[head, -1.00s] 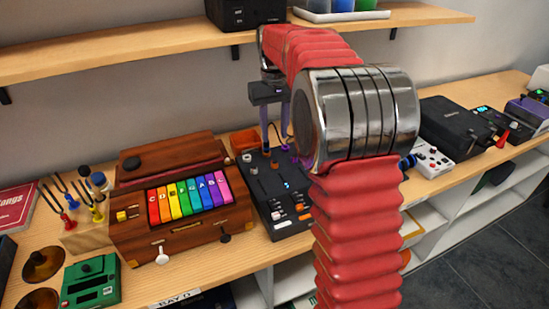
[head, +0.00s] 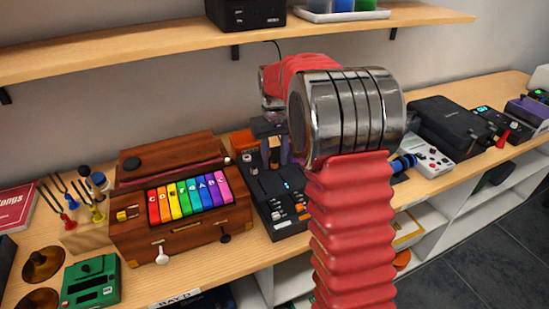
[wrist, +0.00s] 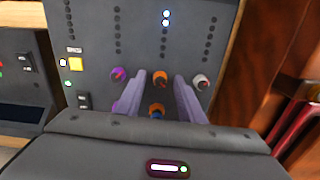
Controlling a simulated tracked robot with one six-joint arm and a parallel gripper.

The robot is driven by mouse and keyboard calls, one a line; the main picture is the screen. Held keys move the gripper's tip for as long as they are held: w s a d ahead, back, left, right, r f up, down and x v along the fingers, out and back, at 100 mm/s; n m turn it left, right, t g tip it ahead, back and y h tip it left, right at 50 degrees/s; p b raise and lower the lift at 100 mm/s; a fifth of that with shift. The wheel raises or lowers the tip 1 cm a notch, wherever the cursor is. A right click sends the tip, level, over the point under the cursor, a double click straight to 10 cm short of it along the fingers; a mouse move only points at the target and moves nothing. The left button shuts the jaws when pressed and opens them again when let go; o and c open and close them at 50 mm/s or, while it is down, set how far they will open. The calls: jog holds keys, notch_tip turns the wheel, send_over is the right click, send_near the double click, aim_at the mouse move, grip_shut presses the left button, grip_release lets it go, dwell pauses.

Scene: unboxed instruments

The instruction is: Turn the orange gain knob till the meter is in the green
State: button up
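A black control panel (head: 262,190) with knobs, sliders and small lights stands right of the wooden keyboard box. In the wrist view, an orange knob (wrist: 160,79) sits between the tips of my gripper (wrist: 160,74). Another orange knob (wrist: 157,109) lies nearer the camera. My gripper's two grey-purple fingers are apart, with a visible gap on each side of the knob. My gripper (head: 275,155) also shows low over the panel in the head view. Above the knob, a column of dots (wrist: 166,18) has two lit bluish-white lights; no green is visible in it.
A purple knob (wrist: 118,73) and a white knob (wrist: 201,82) flank the fingers closely. The wooden box with rainbow keys (head: 180,205) stands left of the panel. A shelf (head: 130,55) runs above. A white game controller (head: 432,160) lies to the right.

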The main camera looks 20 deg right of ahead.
jog(key=shift+c, duration=0.3)
grip_shut()
jog(key=shift+m, duration=0.5)
jog(key=m, duration=0.3)
jog(key=shift+m, duration=2.5)
jog(key=shift+o, duration=0.3)
grip_release()
